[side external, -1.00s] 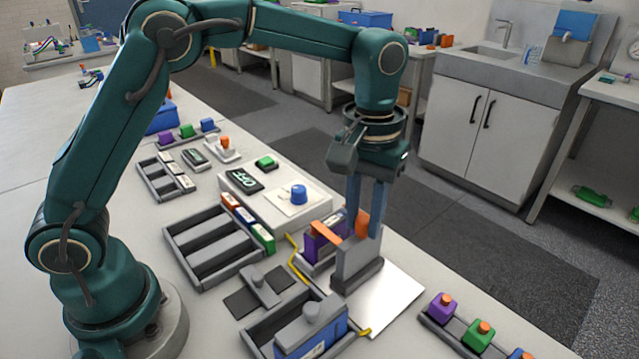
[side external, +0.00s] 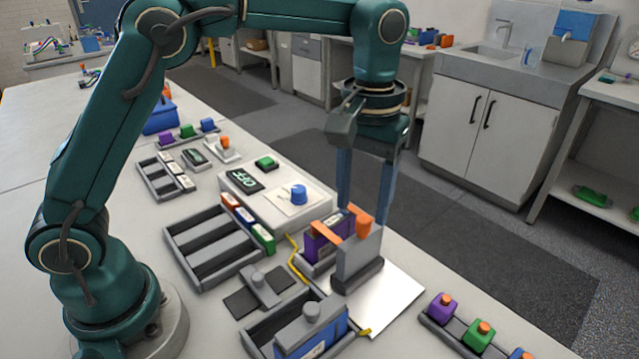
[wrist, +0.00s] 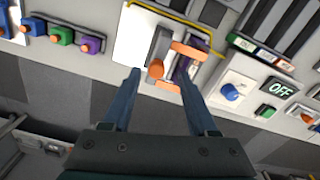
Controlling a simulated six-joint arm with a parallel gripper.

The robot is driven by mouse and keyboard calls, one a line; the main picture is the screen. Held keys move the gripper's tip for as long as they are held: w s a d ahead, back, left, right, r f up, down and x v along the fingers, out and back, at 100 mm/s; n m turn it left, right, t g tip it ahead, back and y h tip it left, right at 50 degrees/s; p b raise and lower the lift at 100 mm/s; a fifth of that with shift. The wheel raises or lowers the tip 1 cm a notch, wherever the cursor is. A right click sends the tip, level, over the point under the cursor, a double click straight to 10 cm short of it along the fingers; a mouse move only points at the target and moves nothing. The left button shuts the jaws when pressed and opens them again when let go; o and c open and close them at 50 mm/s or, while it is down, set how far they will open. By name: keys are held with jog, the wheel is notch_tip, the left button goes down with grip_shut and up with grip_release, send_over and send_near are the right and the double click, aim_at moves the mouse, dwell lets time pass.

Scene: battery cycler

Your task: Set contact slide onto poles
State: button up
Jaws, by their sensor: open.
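The contact slide (side external: 358,258) is a grey upright block with an orange knob (side external: 363,225) and orange contact arms (side external: 327,229). It stands on a dark foot beside the purple battery (side external: 318,248), and its arms reach over the battery's top. I cannot tell whether they touch the poles. In the wrist view the slide (wrist: 160,46) lies alongside the purple battery (wrist: 182,68), with one arm across each end. My gripper (side external: 364,212) is open and empty, its fingers on either side of the knob and apart from it. It also shows in the wrist view (wrist: 159,72).
The cycler box (side external: 275,200) with an OFF display (side external: 244,181) and blue dial (side external: 299,194) stands behind. A white plate (side external: 395,300) lies at the right.

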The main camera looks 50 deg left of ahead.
jog(key=shift+r, duration=1.15)
jog(key=shift+a+r, duration=0.15)
jog(key=shift+r, duration=0.05)
jog(key=s+a+r+t, duration=0.3)
jog(key=s+a+r, duration=0.2)
jog(key=s+r, duration=0.2)
jog(key=s+a+f+m+t, duration=0.2)
jog(key=s+f+m, duration=0.1)
jog(key=s+f, duration=0.4)
jog(key=shift+s+a+f+t, duration=0.3)
jog(key=shift+s+a, duration=0.1)
jog(key=shift+s, duration=0.35)
